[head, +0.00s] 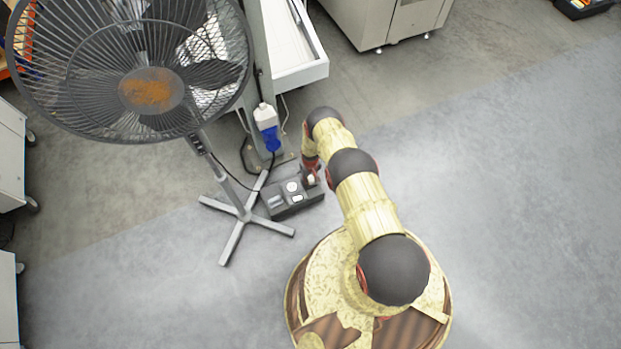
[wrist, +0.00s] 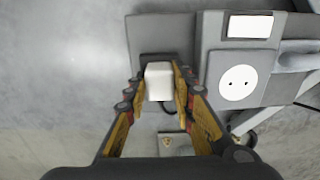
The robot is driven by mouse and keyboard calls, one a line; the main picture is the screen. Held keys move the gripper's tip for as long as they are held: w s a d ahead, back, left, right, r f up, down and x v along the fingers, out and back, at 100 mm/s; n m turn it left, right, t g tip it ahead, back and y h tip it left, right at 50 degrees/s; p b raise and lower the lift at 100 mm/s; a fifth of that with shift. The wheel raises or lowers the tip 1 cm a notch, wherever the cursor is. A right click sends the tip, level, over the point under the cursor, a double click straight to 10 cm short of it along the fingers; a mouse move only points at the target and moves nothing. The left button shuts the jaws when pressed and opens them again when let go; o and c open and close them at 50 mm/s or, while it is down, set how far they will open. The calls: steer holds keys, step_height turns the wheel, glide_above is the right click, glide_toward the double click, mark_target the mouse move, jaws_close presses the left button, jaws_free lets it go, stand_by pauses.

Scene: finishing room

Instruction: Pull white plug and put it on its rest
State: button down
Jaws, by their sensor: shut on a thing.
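My gripper (wrist: 160,88) is shut on the white plug (wrist: 158,80), a small white block between the two fingertips. In the head view my gripper (head: 311,172) is over the right end of the grey socket box (head: 292,208). In the wrist view the box's round white socket (wrist: 238,84) shows two bare holes and lies to the right of the plug. A dark grey flat part (wrist: 150,35) lies behind and beside the plug, apart from the socket. I cannot tell whether the plug touches it. The plug's underside is hidden.
A pedestal fan (head: 150,88) stands left of the box, its cross-shaped foot (head: 240,218) close by. A white and blue connector (head: 267,125) is on the post behind. A white rectangular part (wrist: 250,26) sits beside the socket. The floor to the right is clear.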

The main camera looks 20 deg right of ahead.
stand_by(0.3)
steer(key=c, duration=1.4)
jaws_free()
steer(key=shift+r, duration=6)
steer(key=shift+s, duration=0.1)
